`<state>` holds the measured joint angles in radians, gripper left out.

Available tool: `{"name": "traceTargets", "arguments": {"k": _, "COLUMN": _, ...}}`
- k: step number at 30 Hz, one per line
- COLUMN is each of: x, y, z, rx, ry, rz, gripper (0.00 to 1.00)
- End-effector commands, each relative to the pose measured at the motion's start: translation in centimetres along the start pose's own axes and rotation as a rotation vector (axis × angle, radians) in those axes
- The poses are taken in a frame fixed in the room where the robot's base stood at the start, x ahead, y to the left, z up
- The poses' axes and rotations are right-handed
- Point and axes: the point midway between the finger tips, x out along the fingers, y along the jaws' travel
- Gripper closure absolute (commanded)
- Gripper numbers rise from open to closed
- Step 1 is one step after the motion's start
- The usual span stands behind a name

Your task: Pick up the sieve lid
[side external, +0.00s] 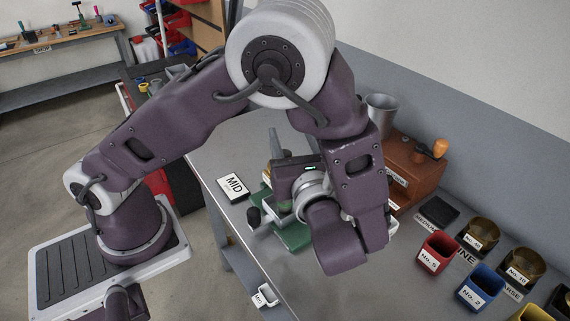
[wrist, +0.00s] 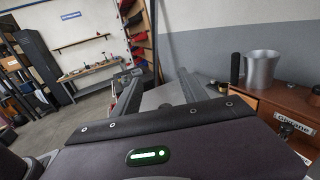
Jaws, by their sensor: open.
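I cannot pick out the sieve lid for certain in either view. Brass round sieves (side external: 479,234) with number labels stand at the right of the bench in the side view. My gripper (wrist: 160,92) is open in the wrist view, its two fingers apart with grey bench top showing between them and nothing seen held. In the side view my wrist hides much of the gripper, which is over the middle of the bench, left of the sieves and apart from them. A green piece of equipment (side external: 293,236) is below it, partly hidden.
A brown wooden box (side external: 412,168) and a metal cup (side external: 381,112) are at the back; the cup also shows in the wrist view (wrist: 262,70). A red bin (side external: 438,250) and a blue bin (side external: 481,287) stand right.

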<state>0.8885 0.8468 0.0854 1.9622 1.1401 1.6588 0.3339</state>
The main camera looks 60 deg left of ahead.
Motion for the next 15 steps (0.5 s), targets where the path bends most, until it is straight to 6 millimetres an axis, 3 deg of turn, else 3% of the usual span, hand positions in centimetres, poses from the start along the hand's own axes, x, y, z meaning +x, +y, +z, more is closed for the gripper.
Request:
{"name": "traceTargets", "arguments": {"k": 1, "x": 0.0, "y": 0.0, "z": -2.3, "rx": 0.008, "ry": -0.004, "rz": 0.002, "gripper": 0.49}}
{"name": "traceTargets", "arguments": {"k": 3, "x": 0.0, "y": 0.0, "z": -4.8, "rx": 0.004, "ry": -0.001, "rz": 0.002, "gripper": 0.49}}
{"name": "traceTargets", "arguments": {"k": 6, "x": 0.0, "y": 0.0, "z": -7.0, "rx": 0.0, "ry": 0.002, "rz": 0.002, "gripper": 0.49}}
{"name": "traceTargets", "arguments": {"k": 11, "x": 1.3, "y": 0.1, "z": -7.6, "rx": -0.003, "ry": 0.003, "rz": 0.005, "gripper": 0.49}}
{"name": "traceTargets", "arguments": {"k": 15, "x": 3.6, "y": 0.4, "z": -7.1, "rx": -0.003, "ry": 0.003, "rz": 0.008, "gripper": 0.49}}
